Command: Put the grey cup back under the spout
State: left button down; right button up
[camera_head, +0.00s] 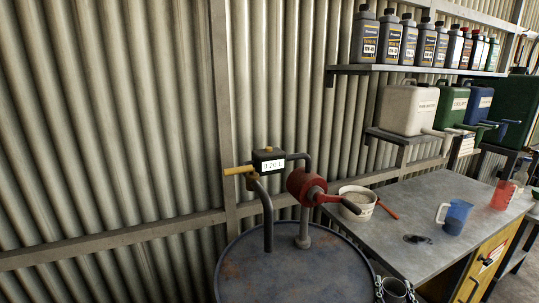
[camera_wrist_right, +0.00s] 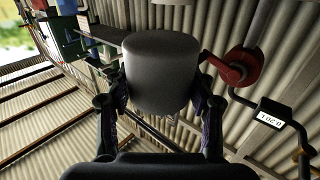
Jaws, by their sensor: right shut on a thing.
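The grey cup (camera_head: 395,287) is at the bottom edge of the head view, right of the drum. My right gripper (camera_head: 394,293) is shut on it, one finger on each side. The wrist view shows the cup (camera_wrist_right: 160,75) large between the fingers of the right gripper (camera_wrist_right: 160,100); its contents cannot be seen there. The spout (camera_head: 267,228) is a grey pipe bending down over the drum top, left of the cup and apart from it. Nothing stands under the spout. My left gripper is in neither view.
The drum (camera_head: 290,275) carries a red hand pump (camera_head: 306,187) with a crank and a meter (camera_head: 268,160). A steel bench (camera_head: 410,205) at right holds a white tub (camera_head: 357,204), a blue jug (camera_head: 457,216) and a red jug (camera_head: 503,194). Shelves of bottles and canisters hang above.

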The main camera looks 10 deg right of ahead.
jog(key=shift+w+a+f+n+t+y, duration=0.25)
jog(key=shift+a+f+n+y, duration=0.85)
jog(key=shift+a, duration=2.3)
jog(key=shift+w+a+f+n+t+y, duration=0.25)
jog(key=shift+a+f+n+y, duration=0.85)
jog(key=shift+a, duration=2.3)
jog(key=shift+w+a+f+n+t+y, duration=0.25)
jog(key=shift+a+f+y, duration=0.45)
jog(key=shift+a+y, duration=1.85)
jog(key=shift+s+a+f+h, duration=0.55)
jog(key=shift+s+h, duration=0.2)
jog(key=shift+h, duration=0.3)
